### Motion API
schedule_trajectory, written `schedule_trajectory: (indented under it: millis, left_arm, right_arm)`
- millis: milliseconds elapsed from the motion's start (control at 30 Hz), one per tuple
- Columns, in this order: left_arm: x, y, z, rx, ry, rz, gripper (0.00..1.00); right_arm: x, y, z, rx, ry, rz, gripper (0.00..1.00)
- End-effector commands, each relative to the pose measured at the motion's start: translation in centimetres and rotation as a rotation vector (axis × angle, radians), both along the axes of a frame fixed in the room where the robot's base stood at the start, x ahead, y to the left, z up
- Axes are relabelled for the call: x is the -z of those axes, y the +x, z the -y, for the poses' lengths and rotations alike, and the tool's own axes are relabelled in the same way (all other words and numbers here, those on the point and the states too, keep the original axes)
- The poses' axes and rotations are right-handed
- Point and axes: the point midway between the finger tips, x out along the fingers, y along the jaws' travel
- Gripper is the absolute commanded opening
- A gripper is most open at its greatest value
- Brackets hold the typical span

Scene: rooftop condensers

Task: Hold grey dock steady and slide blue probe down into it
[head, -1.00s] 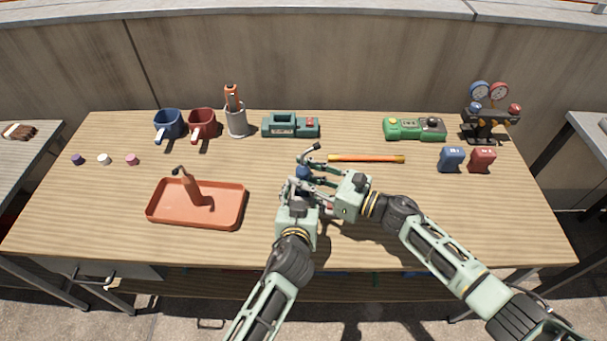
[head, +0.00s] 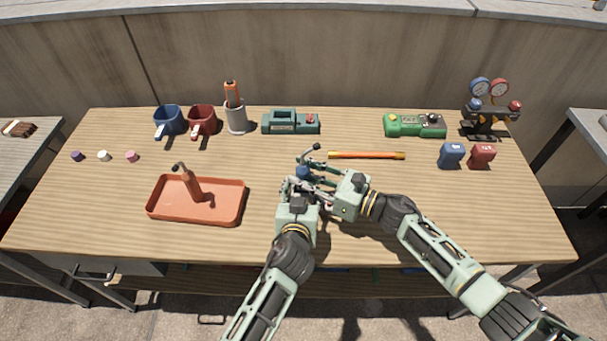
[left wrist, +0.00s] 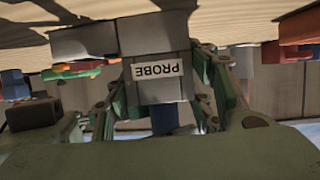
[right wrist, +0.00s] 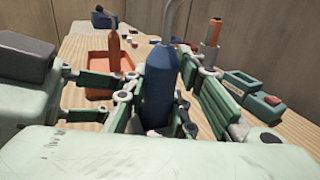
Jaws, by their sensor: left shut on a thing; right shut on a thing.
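The grey dock (left wrist: 158,60), labelled PROBE, shows upside down in the left wrist view. My left gripper (head: 296,188) is shut on it; the fingers lie on both sides of the dock. The blue probe (right wrist: 160,85) stands between the fingers of my right gripper (right wrist: 155,118), which is shut on it. The probe's blue top (head: 303,172) shows in the head view, just beyond the left gripper. In the left wrist view a blue part (left wrist: 165,119) lines up with the dock's end. How deep the probe sits is hidden.
An orange tray (head: 225,214) with a brown-red bottle (head: 191,184) stands left of the grippers. An orange stick (head: 366,156) lies to the right. Mugs, a grey pot (head: 237,120), a teal device (head: 291,123) and a green device (head: 415,126) line the back.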

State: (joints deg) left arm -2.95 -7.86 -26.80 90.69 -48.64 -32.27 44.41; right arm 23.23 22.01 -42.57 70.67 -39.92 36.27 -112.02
Motion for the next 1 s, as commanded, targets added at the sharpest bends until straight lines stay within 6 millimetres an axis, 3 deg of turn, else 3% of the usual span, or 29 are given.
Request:
schedule_trajectory:
  millis: [533, 567, 600, 800, 1000]
  left_arm:
    - [-0.1, 0.0, 0.0, 0.001, -0.001, 0.003, 0.33]
    - [-0.1, 0.0, 0.1, 0.001, -0.001, 0.003, 0.33]
    - [-0.1, 0.0, 0.1, 0.001, 0.0, 0.003, 0.33]
    - [-0.2, 0.0, 0.1, 0.002, 0.0, 0.003, 0.33]
    - [-0.2, 0.1, 0.1, 0.002, 0.0, 0.004, 0.33]
  right_arm:
    - [1.0, 0.0, 0.0, 0.0, 0.0, -0.001, 0.0]
    - [1.0, 0.0, 0.0, 0.0, 0.0, -0.001, 0.26]
    - [1.1, 0.0, 0.0, 0.0, 0.0, -0.001, 0.3]
    - [1.2, -0.1, 0.0, 0.001, -0.003, -0.003, 0.46]
    - [1.4, -0.2, 0.0, -0.001, -0.006, -0.004, 0.46]
